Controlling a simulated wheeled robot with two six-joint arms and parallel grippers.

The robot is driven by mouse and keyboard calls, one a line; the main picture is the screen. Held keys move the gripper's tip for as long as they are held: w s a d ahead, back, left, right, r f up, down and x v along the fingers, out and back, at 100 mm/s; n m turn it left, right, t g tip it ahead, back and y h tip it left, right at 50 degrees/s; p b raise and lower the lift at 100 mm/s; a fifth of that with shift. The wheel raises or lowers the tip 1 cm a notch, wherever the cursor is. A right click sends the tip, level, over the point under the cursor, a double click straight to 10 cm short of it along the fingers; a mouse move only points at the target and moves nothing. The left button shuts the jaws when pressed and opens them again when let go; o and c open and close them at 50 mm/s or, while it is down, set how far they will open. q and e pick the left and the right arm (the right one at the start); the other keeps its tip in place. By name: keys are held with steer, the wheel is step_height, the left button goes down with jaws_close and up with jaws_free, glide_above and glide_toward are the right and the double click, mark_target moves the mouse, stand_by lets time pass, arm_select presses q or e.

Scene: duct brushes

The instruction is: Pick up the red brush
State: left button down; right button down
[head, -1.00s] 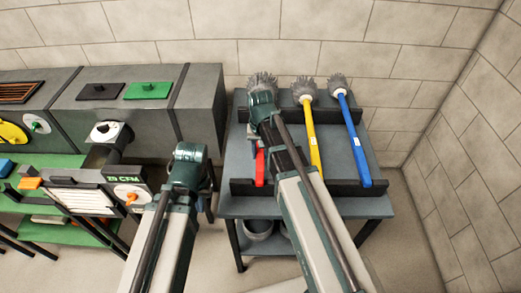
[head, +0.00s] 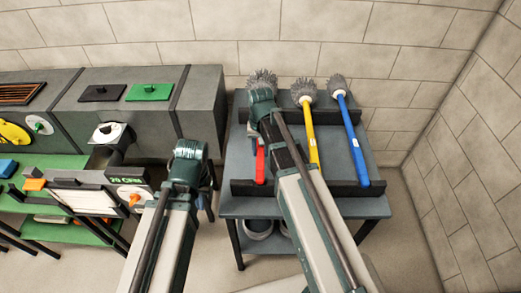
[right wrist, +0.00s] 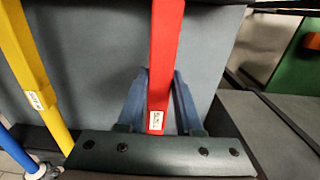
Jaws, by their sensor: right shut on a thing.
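The red brush has a red handle (head: 260,164) and a grey bristle head (head: 262,78). It is at the left of the rack on the grey table, and my right arm hides much of it in the head view. In the right wrist view the red handle (right wrist: 163,55), with a white label, runs between the two blue fingers of my right gripper (right wrist: 160,85), which is shut on it. I cannot tell whether the brush is clear of its rack. My left gripper (head: 205,200) is mostly hidden behind its own arm, left of the table.
A yellow brush (head: 313,140) and a blue brush (head: 352,135) lie to the right on the rack. The table (head: 300,207) has a black front rail (head: 335,189). A grey duct unit (head: 140,115) stands at the left. Walls close off the back and right.

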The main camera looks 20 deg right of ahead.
step_height(320, 180, up, 13)
steer(key=p, duration=1.2)
